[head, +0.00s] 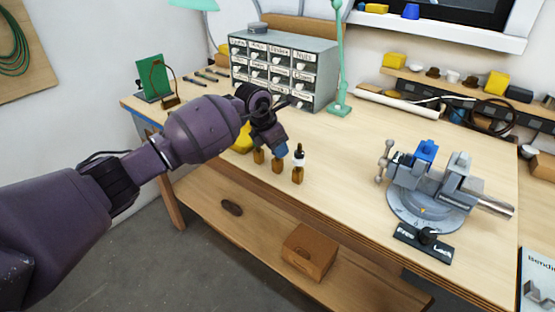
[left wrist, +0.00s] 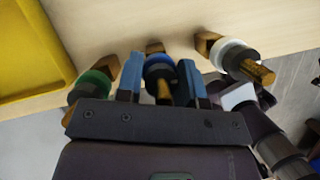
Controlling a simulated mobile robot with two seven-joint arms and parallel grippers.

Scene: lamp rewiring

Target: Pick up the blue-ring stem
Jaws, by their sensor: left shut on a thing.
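The blue-ring stem (head: 277,166) stands on the workbench in the middle of a row of three amber, bottle-like stems. My left gripper (head: 274,147) reaches down over it and covers its upper part. In the left wrist view the blue-ring stem (left wrist: 158,66) sits between the two blue-padded fingers of the left gripper (left wrist: 160,82), which are shut on it. The green-ring stem (left wrist: 92,82) is on one side and the white-ring stem (left wrist: 235,56) on the other, both outside the fingers. I cannot tell whether the held stem touches the bench.
The white-ring stem (head: 298,174) stands close beside the gripper. A yellow bin (head: 243,138) lies just behind. A grey drawer cabinet (head: 285,70) and green lamp (head: 339,70) stand at the back. A vise (head: 430,190) occupies the right; bench between is clear.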

